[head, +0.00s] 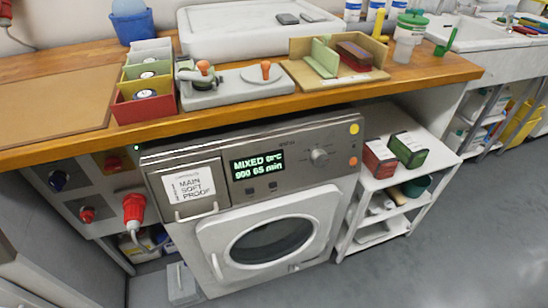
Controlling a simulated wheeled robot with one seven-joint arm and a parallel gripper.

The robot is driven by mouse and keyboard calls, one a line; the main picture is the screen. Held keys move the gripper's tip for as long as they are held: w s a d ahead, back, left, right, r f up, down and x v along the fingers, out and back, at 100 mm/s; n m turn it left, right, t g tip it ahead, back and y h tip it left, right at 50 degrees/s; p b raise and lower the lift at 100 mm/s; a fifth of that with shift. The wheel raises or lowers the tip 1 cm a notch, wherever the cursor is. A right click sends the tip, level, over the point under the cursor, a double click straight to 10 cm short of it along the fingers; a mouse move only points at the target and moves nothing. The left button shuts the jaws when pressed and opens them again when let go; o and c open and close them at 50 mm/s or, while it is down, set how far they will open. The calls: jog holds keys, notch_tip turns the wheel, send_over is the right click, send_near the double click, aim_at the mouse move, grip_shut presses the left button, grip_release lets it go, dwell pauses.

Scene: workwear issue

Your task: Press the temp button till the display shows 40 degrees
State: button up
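A washing machine (270,207) with a grey control panel stands under a wooden worktop. Its display (257,165) is lit in green and reads "MIXED" with a temperature beside it, then "900 65 min" below. The temperature characters are blurred; they look like a 0 followed by a degree sign and C. Two small dark buttons (249,191) sit just below the display; their labels are too small to read, so I cannot tell which is the temp button. A round knob (319,157) is to the right of the display. My gripper is not in view.
The round door (272,241) is shut. A detergent drawer (190,190) is left of the display. The worktop (250,112) overhangs the panel. A red plug (133,208) hangs at left; a white shelf unit (382,181) stands at right. The floor (440,260) in front is clear.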

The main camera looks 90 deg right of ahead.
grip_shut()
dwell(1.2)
